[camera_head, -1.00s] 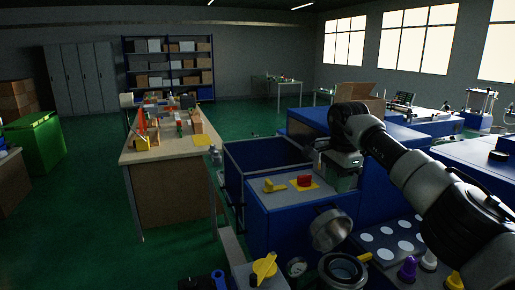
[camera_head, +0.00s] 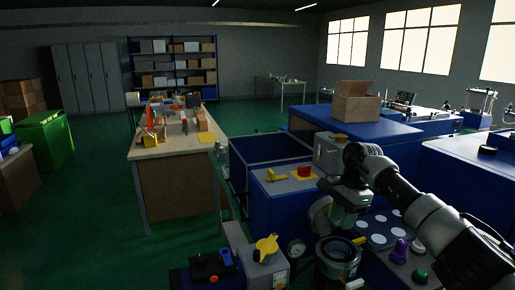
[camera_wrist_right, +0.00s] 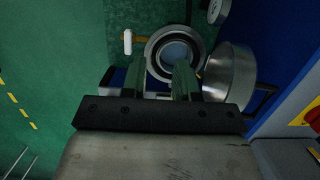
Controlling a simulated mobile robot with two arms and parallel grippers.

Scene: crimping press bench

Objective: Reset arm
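My right arm reaches in from the right in the head view, its gripper (camera_head: 343,222) pointing down over the press bench, beside the round metal chamber (camera_head: 338,252). In the right wrist view the two fingers (camera_wrist_right: 167,82) stand apart with nothing between them. The open chamber's ring (camera_wrist_right: 172,42) shows beyond the fingertips, and its tilted metal lid (camera_wrist_right: 230,75) is just right of them. I cannot tell whether the fingers touch either. My left gripper is in neither view.
A blue cabinet with a red button (camera_head: 304,171) and yellow handle (camera_head: 277,175) stands left of the arm. A yellow-knobbed box (camera_head: 265,248), gauge (camera_head: 296,249) and plate with white discs (camera_head: 380,238) surround the chamber.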

